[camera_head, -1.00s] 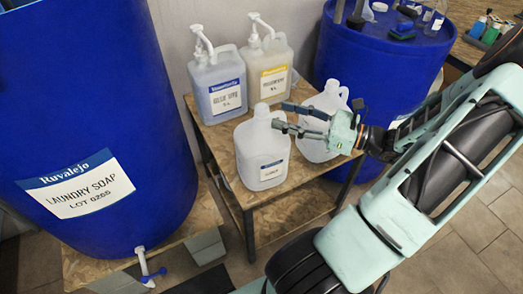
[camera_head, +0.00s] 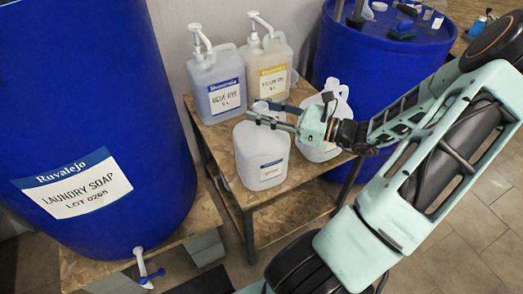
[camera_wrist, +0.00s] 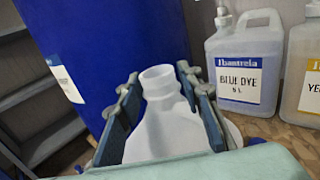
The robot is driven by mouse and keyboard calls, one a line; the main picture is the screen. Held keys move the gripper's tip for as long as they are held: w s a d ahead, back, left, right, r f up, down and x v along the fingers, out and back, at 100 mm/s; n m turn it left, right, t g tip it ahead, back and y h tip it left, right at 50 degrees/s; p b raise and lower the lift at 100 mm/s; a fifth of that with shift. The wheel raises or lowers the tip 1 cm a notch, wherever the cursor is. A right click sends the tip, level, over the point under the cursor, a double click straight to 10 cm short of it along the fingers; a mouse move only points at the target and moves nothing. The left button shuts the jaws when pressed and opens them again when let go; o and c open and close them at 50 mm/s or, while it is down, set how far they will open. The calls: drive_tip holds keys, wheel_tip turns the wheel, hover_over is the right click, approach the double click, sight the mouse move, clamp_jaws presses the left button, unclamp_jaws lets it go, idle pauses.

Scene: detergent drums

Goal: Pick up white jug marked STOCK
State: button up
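A white jug (camera_head: 262,158) with a blue-and-white label stands at the front of a small wooden table; its label is too small to read. In the wrist view the jug (camera_wrist: 168,133) shows its open neck between my two fingers, with gaps at both sides. My gripper (camera_head: 268,113) reaches in from the right at the height of the jug's neck and is open. It also shows in the wrist view (camera_wrist: 158,74). A second white jug (camera_head: 318,150) stands just right of the first, partly hidden behind my gripper; its label is not visible.
A blue dye jug (camera_head: 217,85) and a yellow dye jug (camera_head: 270,68), both with pumps, stand at the table's (camera_head: 212,133) back. A blue laundry soap drum (camera_head: 90,100) is on the left. Another blue drum (camera_head: 370,70) stands behind right, with small items on top.

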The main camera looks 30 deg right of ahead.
clamp_jaws()
